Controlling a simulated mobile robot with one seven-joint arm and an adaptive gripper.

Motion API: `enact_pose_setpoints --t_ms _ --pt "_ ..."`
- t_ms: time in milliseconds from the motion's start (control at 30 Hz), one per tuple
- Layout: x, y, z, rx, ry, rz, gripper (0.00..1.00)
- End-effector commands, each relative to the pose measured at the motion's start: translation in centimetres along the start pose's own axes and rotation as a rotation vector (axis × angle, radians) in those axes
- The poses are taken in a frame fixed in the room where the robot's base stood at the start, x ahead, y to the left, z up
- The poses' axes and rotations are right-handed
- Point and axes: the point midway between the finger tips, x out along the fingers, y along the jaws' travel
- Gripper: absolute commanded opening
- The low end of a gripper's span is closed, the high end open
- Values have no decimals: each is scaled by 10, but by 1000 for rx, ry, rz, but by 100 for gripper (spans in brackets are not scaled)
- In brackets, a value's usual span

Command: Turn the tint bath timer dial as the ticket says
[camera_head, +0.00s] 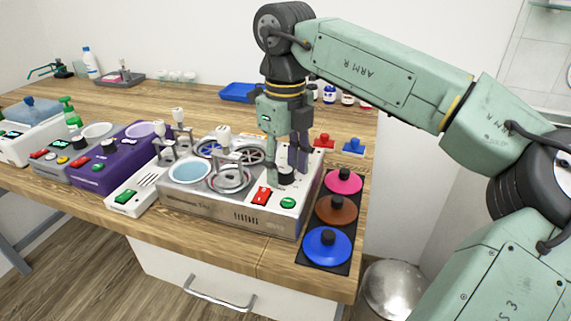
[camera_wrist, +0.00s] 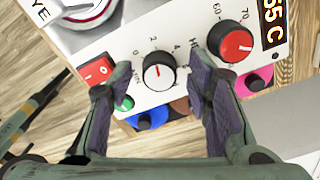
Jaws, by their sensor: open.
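The tint bath machine (camera_head: 228,212) is a silver box with a pale front panel. In the head view the dark knob (camera_head: 286,174) shows beneath the gripper. My gripper (camera_wrist: 153,84) is open, pointing down, one finger on each side of the dial; I cannot tell whether either touches it. It also shows in the head view (camera_head: 287,170). No readable ticket is in view.
A red-capped temperature dial (camera_wrist: 235,46) marked 60 and 70 and a 55 C display (camera_wrist: 273,20) sit right of the timer. A red switch (camera_wrist: 97,72) and a green button (camera_wrist: 123,103) sit left. Pink (camera_head: 343,180), brown (camera_head: 336,209) and blue (camera_head: 326,245) knobbed lids lie beside the machine.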

Motion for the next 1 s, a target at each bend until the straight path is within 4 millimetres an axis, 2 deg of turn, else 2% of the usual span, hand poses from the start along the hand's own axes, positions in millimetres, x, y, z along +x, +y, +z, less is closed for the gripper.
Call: enact_pose_setpoints --t_ms 267,367,467,800,1000 --pt "-1 0 0 0 1 1 47" --pt "-8 0 0 1 1 -1 47" --pt "-23 0 0 1 -1 -1 47" --pt "-94 0 1 -1 -2 -1 47" --pt "-116 0 0 -1 0 1 47"
